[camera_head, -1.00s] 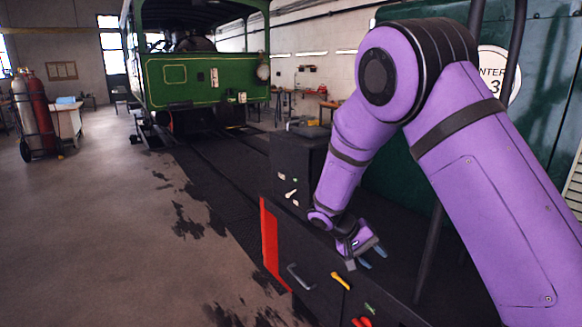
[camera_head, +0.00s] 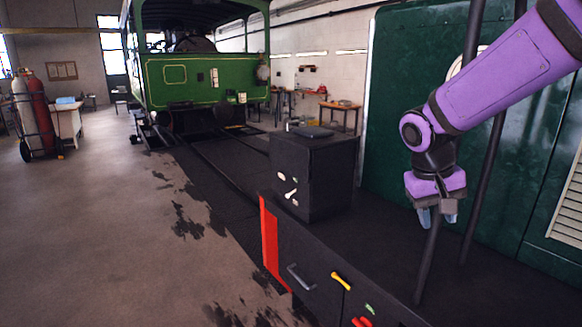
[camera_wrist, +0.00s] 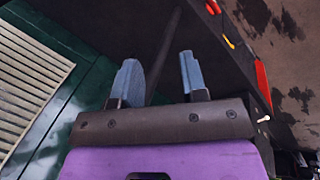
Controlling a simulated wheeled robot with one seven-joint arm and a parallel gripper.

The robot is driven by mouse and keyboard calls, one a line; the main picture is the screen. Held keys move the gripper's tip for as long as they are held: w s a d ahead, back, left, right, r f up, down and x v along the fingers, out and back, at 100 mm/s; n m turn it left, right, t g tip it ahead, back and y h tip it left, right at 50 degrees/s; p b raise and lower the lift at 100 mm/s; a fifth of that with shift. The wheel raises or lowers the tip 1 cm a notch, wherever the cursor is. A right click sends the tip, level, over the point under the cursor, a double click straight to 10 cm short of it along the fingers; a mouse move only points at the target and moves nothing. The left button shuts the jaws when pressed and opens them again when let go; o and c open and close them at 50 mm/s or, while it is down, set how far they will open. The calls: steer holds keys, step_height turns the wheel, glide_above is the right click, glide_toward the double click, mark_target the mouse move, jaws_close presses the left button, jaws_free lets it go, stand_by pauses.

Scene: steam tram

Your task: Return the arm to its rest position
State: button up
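My gripper (camera_head: 437,217) hangs at the right of the head view on my purple arm, pointing down, in front of the green metal side and above the dark cabinets. In the wrist view my gripper's two blue-grey fingers (camera_wrist: 160,82) stand apart with nothing between them. It is open and empty. It touches nothing that I can see. The upper part of my arm runs out of the head view at the top right.
A dark cabinet (camera_head: 318,180) stands left of my gripper, with a low dark cabinet (camera_head: 310,258) with a red edge in front. Dark poles (camera_head: 485,185) rise close to my gripper. A green tram (camera_head: 190,80) stands behind. The floor at left (camera_head: 90,235) is clear.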

steer(key=s+d+r+t+y, duration=0.1)
steer(key=s+r, duration=0.3)
steer(key=s, duration=0.5)
steer(key=s+d+r+t+y, duration=0.1)
steer(key=s+r+t, duration=0.3)
steer(key=s, duration=0.6)
steer(key=shift+s+d+r+n+y, duration=0.15)
steer(key=shift+s+r+n+y, duration=0.1)
steer(key=shift+n+y, duration=0.25)
